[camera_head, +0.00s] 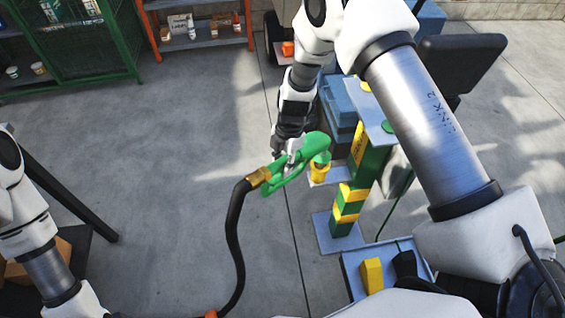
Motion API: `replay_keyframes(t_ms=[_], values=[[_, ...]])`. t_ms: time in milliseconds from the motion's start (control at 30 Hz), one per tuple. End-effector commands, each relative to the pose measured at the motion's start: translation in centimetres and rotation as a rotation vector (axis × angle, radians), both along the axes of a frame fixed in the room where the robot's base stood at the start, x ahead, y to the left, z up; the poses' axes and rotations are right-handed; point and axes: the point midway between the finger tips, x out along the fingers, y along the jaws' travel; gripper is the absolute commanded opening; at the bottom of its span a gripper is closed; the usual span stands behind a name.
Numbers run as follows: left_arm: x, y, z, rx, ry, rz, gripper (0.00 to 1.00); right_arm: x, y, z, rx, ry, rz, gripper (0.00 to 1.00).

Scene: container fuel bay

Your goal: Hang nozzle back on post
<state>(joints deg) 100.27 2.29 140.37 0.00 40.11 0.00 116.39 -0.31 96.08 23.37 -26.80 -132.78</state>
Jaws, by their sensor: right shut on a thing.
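The green fuel nozzle (283,174) is held in my right gripper (292,150), which is shut on it from above. A brass fitting joins the nozzle to a black hose (232,240) that hangs down to the lower left. The nozzle's front end points right, towards the green and yellow post (366,162). A yellow holder (320,174) shows just below that end, on the post's left side. I cannot tell whether they touch. The nozzle's spout is not clearly visible. My left arm is at the lower left, with its gripper out of the picture.
Blue bins (338,100) stand behind the post. A blue-grey tray with a yellow block (372,275) is at the lower right of the post. A green cage shelf (80,40) and an orange shelf (200,42) stand at the back left. The concrete floor left of the nozzle is clear.

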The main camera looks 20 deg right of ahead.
Motion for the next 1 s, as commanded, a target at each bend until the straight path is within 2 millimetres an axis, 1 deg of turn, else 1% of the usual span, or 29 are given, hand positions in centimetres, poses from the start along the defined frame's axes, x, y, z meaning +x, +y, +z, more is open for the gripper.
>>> replay_keyframes(t_ms=[33,500,767,800,833,867,1000], values=[[0.0,0.0,-0.6,0.0,0.0,0.0,0.35,0.0,0.0,-0.6,-0.001,-0.001,0.0,0.0],[0.0,0.0,-3.0,0.0,0.0,0.0,0.35,0.1,0.0,-3.1,0.0,-0.002,0.0,0.0],[0.0,0.0,-3.0,0.0,0.0,0.0,0.35,0.1,0.0,-3.1,0.0,-0.002,0.0,0.0],[0.0,0.0,-3.0,0.0,0.0,0.0,0.35,0.1,0.0,-3.1,0.0,-0.002,0.0,0.42],[0.0,0.0,-3.0,0.0,0.0,0.0,0.35,0.1,0.0,-3.1,-0.001,-0.001,0.0,0.52],[0.0,0.0,-3.0,0.0,0.0,0.0,0.35,0.1,0.0,-3.1,0.0,-0.001,0.0,0.6],[0.0,0.0,-3.0,0.0,0.0,0.0,0.35,0.1,0.0,-3.1,0.0,-0.001,0.0,0.6]])
